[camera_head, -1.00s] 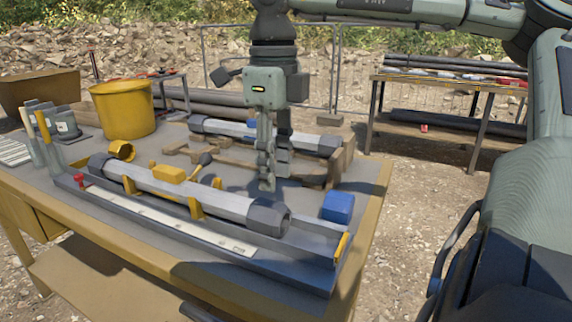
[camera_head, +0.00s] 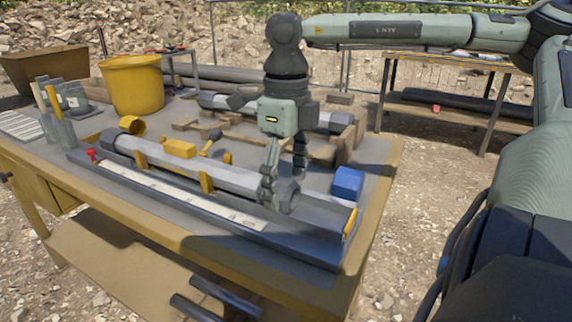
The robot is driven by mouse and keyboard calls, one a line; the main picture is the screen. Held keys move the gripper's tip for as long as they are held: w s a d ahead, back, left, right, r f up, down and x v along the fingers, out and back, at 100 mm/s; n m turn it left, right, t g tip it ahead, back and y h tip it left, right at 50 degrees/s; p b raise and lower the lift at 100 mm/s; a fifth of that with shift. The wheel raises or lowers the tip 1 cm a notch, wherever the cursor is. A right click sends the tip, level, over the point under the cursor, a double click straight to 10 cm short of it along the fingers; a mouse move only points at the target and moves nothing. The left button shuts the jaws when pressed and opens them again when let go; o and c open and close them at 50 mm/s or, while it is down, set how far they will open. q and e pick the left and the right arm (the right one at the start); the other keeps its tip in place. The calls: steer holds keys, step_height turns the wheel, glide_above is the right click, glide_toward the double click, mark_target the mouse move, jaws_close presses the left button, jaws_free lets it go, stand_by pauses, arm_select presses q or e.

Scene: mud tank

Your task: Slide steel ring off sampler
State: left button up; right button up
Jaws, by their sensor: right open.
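The sampler (camera_head: 182,164) is a long grey tube lying in a dark blue tray cradle (camera_head: 305,245) along the table's front. The dark steel ring (camera_head: 289,198) is around the tube's right end. My right gripper (camera_head: 283,188) points down at this end with its fingers apart. One finger is in front of the ring and hides part of it. The other is behind it, towards the far side. I cannot tell whether either finger touches the ring. My left gripper is not in view.
Yellow clips (camera_head: 206,170) stand along the sampler, with a yellow block (camera_head: 179,149) on top. A blue block (camera_head: 347,183) sits right of the ring. A second tube (camera_head: 225,102) on wooden supports lies behind. A yellow bucket (camera_head: 132,84) stands at the back left.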

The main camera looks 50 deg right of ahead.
steer(key=shift+f, duration=0.1)
steer(key=shift+c, duration=0.3)
steer(key=c, duration=1.4)
steer(key=shift+c, duration=0.2)
